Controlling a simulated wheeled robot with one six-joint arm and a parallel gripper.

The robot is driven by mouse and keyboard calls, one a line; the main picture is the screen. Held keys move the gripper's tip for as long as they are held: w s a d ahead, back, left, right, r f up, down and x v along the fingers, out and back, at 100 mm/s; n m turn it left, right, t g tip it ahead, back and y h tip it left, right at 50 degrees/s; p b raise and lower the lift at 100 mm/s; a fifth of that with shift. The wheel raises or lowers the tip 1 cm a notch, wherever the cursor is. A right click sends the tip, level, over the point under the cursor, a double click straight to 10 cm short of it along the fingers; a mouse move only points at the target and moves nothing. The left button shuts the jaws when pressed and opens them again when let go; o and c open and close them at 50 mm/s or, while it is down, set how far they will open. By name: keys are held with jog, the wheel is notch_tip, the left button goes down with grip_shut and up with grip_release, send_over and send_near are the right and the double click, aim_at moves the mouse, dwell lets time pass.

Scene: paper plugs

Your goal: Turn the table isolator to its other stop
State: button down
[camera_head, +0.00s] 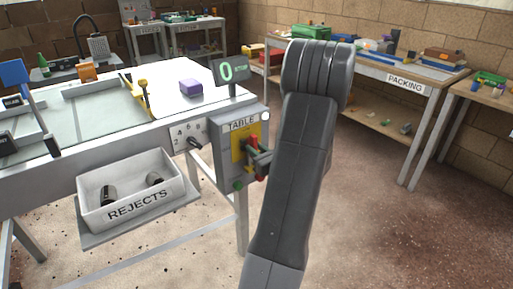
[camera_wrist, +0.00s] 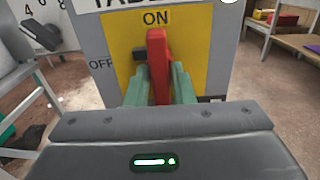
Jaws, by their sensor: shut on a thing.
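The table isolator's red handle (camera_wrist: 157,55) stands upright on a yellow plate (camera_wrist: 190,45), its top at the ON mark; OFF is marked at the left. In the head view the handle (camera_head: 254,145) shows on the grey box labelled TABLE (camera_head: 228,180). My gripper (camera_wrist: 158,88) is shut on the handle, one greenish finger on each side of it. In the head view my gripper (camera_head: 260,162) is partly hidden beside the arm. The handle's lower end is hidden behind my gripper in the wrist view.
A numbered selector knob (camera_head: 193,142) is left of the box, with a REJECTS bin (camera_head: 135,205) below the table. A display (camera_head: 230,71) reading 0 stands above the box. The packing bench (camera_head: 385,75) is behind at the right; open floor lies between.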

jog(key=shift+f, duration=0.1)
dwell(0.3)
jog(key=c, duration=1.4)
grip_release()
jog(key=shift+o, duration=0.2)
jog(key=v, duration=1.4)
jog(key=shift+p, duration=0.35)
jog(key=shift+w+a, duration=0.1)
jog(key=shift+w, duration=0.05)
jog(key=x, duration=1.3)
jog(key=shift+w+a+b, duration=0.2)
jog(key=shift+w+b, duration=0.1)
